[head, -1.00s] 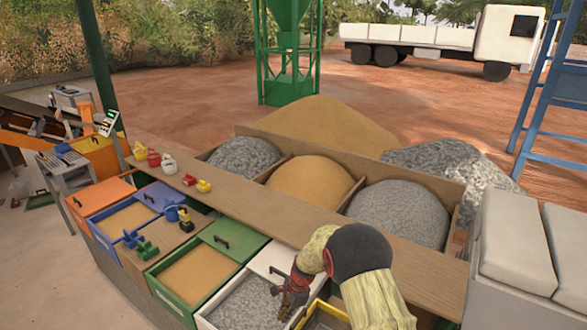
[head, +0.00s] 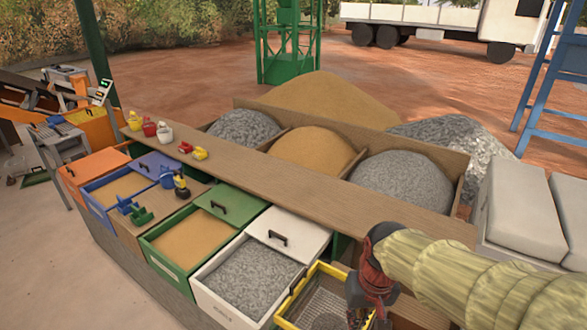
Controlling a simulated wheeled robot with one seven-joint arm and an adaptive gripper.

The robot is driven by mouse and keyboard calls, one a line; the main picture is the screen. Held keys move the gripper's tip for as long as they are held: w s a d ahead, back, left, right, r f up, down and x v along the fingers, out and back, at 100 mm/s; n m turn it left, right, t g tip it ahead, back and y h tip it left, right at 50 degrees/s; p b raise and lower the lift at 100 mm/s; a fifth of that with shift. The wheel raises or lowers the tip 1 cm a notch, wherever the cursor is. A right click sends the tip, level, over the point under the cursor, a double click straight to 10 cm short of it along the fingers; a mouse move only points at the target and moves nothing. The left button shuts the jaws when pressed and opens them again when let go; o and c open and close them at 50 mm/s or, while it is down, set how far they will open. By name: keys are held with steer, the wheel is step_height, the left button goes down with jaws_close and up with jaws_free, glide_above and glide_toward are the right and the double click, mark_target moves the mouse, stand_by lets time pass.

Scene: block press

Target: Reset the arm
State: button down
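My arm comes in from the right edge of the head view in a pale ribbed cover. My gripper (head: 368,312) is dark with red parts and points down at the bottom, by the right side of the yellow-framed bin (head: 283,322). Its fingertips are at or below the picture's edge, so I cannot tell whether it is open or holds anything. The yellow bin has a mesh inside and a small grey heap (head: 327,322) in it. The white bin (head: 225,308) of grey gravel is to its left, apart from my gripper.
A green bin (head: 160,262) of sand, a blue bin (head: 97,208) and an orange bin (head: 85,168) continue leftward. Small scoops and pots stand on the wooden ledge (head: 330,193). Sand and gravel heaps lie behind it. Grey cushioned blocks (head: 520,205) stand at the right.

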steer(key=s+d+f+t+b, duration=0.1)
steer(key=s+d+t+b, duration=0.3)
steer(key=s+b, duration=0.5)
steer(key=shift+d+f+m+t+h+b, duration=0.35)
steer(key=shift+d+b, duration=0.2)
steer(key=shift+b, duration=0.5)
steer(key=shift+s, duration=0.15)
